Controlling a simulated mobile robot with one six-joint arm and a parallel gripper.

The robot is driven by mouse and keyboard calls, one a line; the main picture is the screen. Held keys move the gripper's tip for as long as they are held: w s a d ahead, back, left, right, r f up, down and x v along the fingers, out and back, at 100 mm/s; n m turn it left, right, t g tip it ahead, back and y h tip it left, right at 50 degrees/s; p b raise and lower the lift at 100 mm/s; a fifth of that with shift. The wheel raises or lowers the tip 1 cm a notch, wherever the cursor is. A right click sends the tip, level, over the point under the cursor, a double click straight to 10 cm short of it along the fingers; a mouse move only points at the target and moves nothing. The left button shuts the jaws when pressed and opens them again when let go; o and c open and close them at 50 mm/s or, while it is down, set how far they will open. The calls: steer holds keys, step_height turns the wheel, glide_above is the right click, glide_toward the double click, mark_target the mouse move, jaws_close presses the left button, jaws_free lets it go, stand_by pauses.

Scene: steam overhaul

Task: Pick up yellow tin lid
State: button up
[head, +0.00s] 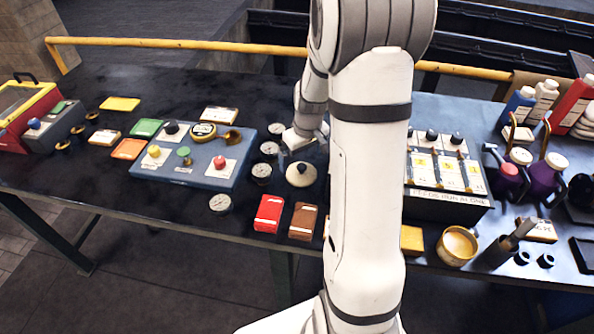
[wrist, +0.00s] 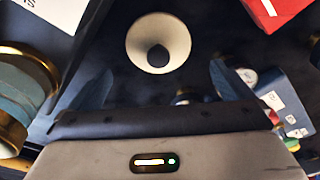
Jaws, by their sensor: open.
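A round pale cream lid with a dark knob (head: 301,180) lies on the dark bench, left of my arm. It also shows in the wrist view (wrist: 136,42), just beyond the fingertips. It looks cream rather than clearly yellow. My gripper (wrist: 160,78) is open and empty, its two dark fingers spread on either side below the lid and not touching it. In the head view my gripper (head: 298,140) is partly hidden by my arm, above and behind the lid. A round yellow tin (head: 457,261) stands at the front right.
Round gauges (head: 261,171) stand close left of the lid. A red box (head: 268,214) and a brown box (head: 303,221) lie in front. A blue control panel (head: 222,183) is left; a dark switch box (head: 448,205) and bottles (head: 543,98) are right.

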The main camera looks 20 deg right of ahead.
mark_target(302, 166)
steer(key=f, duration=0.3)
steer(key=f+p, duration=0.1)
steer(key=f, duration=0.1)
steer(key=shift+w+f, duration=0.25)
steer(key=shift+f, duration=0.05)
steer(key=shift+c, duration=0.2)
steer(key=c, duration=0.8)
steer(key=shift+r, duration=0.1)
